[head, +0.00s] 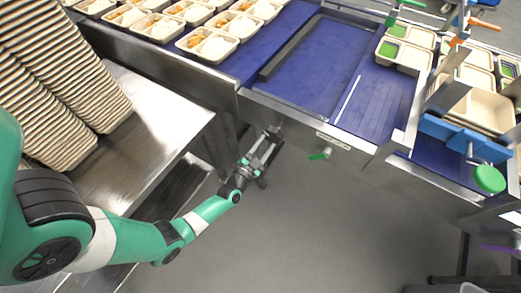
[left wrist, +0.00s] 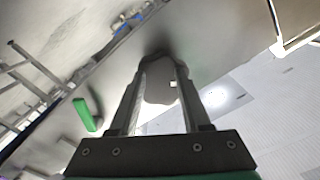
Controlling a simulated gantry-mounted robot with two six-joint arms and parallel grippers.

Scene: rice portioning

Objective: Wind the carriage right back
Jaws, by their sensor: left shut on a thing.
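My left gripper (head: 265,150) is in front of the conveyor's metal front rail, near the middle of the head view. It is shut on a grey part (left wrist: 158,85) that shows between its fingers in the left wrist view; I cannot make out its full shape. A blue block (head: 450,134), possibly part of the carriage, spans the belt at the right, with a round green knob (head: 489,179) in front. A small green handle (head: 320,155) sits under the rail, right of my left gripper; a green handle also shows in the left wrist view (left wrist: 85,115). My right gripper is out of view.
The blue conveyor belt (head: 320,65) carries filled trays at the upper left and trays with green contents (head: 402,50) at the right. Tall stacks of trays (head: 60,80) stand on a steel table (head: 150,120) at the left. The grey floor in front is clear.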

